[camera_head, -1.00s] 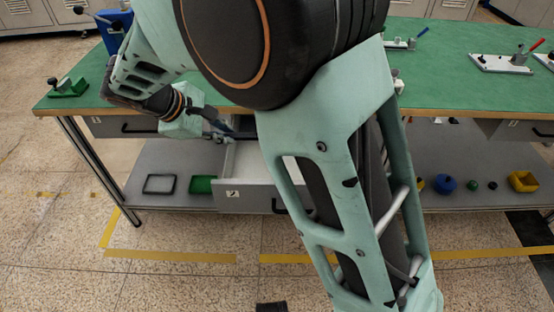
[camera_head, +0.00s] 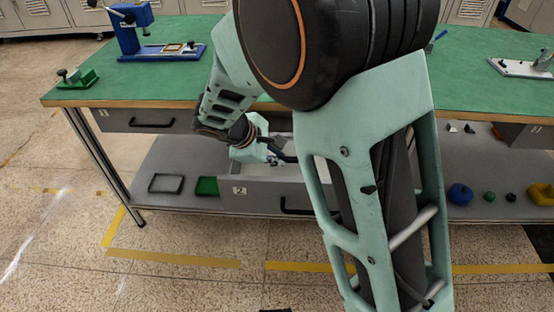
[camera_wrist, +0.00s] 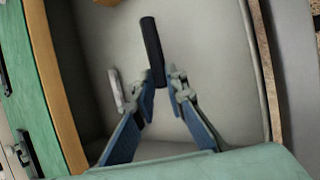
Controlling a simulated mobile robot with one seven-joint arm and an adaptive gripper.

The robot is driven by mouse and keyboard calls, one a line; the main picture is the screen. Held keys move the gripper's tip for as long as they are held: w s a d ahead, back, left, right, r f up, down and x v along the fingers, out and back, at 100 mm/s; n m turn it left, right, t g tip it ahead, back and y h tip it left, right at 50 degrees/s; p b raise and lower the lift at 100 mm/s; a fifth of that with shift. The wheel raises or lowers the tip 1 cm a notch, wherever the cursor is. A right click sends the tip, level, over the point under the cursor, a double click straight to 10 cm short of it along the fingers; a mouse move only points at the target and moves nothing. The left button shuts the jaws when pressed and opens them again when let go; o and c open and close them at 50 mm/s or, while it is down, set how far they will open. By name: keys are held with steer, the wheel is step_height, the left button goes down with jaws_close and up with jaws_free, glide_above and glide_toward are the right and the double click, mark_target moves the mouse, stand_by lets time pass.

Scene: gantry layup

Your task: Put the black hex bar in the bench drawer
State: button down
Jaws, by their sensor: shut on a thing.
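The black hex bar (camera_wrist: 152,48) is held between the fingertips of my gripper (camera_wrist: 160,86) in the wrist view. The bar points away from the fingers, and the open drawer's pale floor is behind it. The pulled-out bench drawer (camera_head: 262,197), marked 2, hangs below the worktop in the head view. Its pale interior (camera_wrist: 215,65) fills the middle of the wrist view. My gripper (camera_head: 284,157) is over the drawer opening in the head view. The bar cannot be made out there. I cannot tell whether the bar touches the drawer floor.
An orange-brown thing (camera_wrist: 104,2) shows at the drawer's far end, and a light grey piece (camera_wrist: 115,90) beside my left finger. The wooden worktop edge (camera_wrist: 52,85) runs close along the left. Drawer 1 (camera_head: 140,121) is shut. A blue press (camera_head: 130,30) stands on the worktop.

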steer(key=shift+r, duration=0.1)
steer(key=shift+f+b, duration=0.5)
steer(key=shift+f, duration=0.15)
steer(key=c, duration=1.9)
jaws_free()
steer(key=shift+c, duration=0.2)
steer(key=shift+r+p, duration=0.55)
steer(key=shift+r, duration=0.05)
steer(key=p+v, duration=0.3)
steer(key=v, duration=0.9)
